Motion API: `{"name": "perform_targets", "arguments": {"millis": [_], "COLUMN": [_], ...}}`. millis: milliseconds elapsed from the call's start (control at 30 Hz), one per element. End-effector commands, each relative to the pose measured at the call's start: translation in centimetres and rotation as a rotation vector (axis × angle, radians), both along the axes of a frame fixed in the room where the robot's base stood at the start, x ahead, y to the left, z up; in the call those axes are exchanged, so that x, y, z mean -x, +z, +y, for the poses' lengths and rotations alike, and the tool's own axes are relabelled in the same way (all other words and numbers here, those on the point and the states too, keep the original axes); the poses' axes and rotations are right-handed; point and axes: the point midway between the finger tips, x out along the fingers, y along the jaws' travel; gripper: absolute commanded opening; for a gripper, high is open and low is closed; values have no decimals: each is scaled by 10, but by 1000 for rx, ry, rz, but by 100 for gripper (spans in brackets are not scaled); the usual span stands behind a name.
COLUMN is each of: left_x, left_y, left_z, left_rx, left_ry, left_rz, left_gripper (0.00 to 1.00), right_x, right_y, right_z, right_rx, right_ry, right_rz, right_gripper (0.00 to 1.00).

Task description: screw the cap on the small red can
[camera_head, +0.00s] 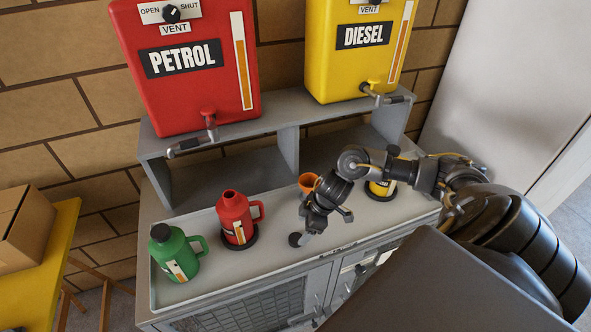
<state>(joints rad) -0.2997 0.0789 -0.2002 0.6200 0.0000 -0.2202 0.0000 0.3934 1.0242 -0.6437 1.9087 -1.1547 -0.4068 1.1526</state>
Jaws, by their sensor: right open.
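The small red can (237,220) stands upright on a round black pad in the grey tray, its handle to the right. Its neck is open, with no cap on it. A small black round piece (295,239), which looks like the cap, lies in the tray to the right of the can. My right gripper (324,227) is open above the tray, pointing down, just right of the black piece. One finger is close to that piece; I cannot tell whether they touch. My left gripper is not in view.
A green can (175,254) with a black cap stands left of the red can. An orange funnel (307,181) and a yellow can (382,188) are partly behind my right arm. Petrol (185,90) and diesel (355,70) tanks with taps sit on the grey shelf (290,107) above.

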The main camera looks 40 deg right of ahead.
Motion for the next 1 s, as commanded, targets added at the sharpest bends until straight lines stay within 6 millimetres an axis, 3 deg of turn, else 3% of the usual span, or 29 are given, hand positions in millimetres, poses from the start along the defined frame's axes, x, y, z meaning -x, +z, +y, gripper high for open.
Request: {"name": "perform_targets", "arguments": {"millis": [233, 600, 1000], "left_x": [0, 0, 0], "left_y": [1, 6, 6], "left_z": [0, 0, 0], "left_rx": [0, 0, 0], "left_ry": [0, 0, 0], "left_rz": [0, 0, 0], "left_gripper": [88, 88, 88], "right_x": [-1, -11, -11], "right_y": [-3, -45, -48], "right_z": [2, 15, 16], "right_rx": [-1, -1, 1], "right_ry": [-1, -3, 0], "right_rz": [1, 1, -1], "right_gripper": [68, 68, 68]}}
